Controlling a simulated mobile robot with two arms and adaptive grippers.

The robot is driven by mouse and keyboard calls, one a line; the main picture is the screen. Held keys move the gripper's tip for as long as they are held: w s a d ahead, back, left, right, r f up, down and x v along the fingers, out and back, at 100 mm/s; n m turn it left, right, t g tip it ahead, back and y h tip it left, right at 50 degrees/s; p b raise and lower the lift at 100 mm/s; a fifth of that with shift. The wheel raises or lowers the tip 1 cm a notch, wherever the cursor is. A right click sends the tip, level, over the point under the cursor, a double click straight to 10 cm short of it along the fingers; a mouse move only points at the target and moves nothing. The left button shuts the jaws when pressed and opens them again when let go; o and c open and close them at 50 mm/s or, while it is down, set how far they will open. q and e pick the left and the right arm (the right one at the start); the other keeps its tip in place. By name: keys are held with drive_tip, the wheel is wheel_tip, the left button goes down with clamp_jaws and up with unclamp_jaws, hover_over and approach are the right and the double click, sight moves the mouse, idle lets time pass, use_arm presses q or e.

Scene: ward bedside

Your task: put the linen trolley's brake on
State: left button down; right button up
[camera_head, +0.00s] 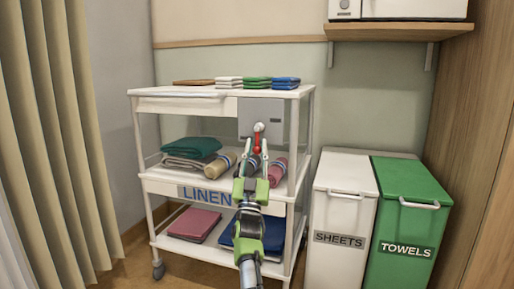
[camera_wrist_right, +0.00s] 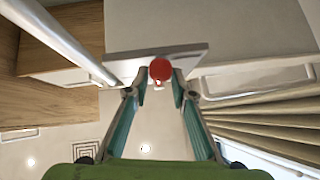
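The linen trolley (camera_head: 152,187) is a white shelved cart with a LINEN label, standing against the wall. A grey plate (camera_head: 273,111) sits at its upper front right and carries a red lever (camera_head: 257,143) with a round knob. My right gripper (camera_head: 257,158) is in front of the plate, its fingers apart on either side of the lever. In the right wrist view the red knob (camera_wrist_right: 160,69) shows between the open fingertips (camera_wrist_right: 159,82), with a gap visible at the left finger. Whether either finger touches the lever cannot be told. My left gripper is out of view.
Folded cloths (camera_head: 257,82) lie on the trolley's top, with rolled towels (camera_head: 277,172) and linens below. A white SHEETS bin (camera_head: 333,270) and a green TOWELS bin (camera_head: 404,185) stand close at right. A beige curtain (camera_head: 55,130) hangs at left; a wall shelf (camera_head: 400,31) is above the bins.

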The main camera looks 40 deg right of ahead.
drive_tip(key=v, duration=1.1)
drive_tip(key=shift+s, duration=0.1)
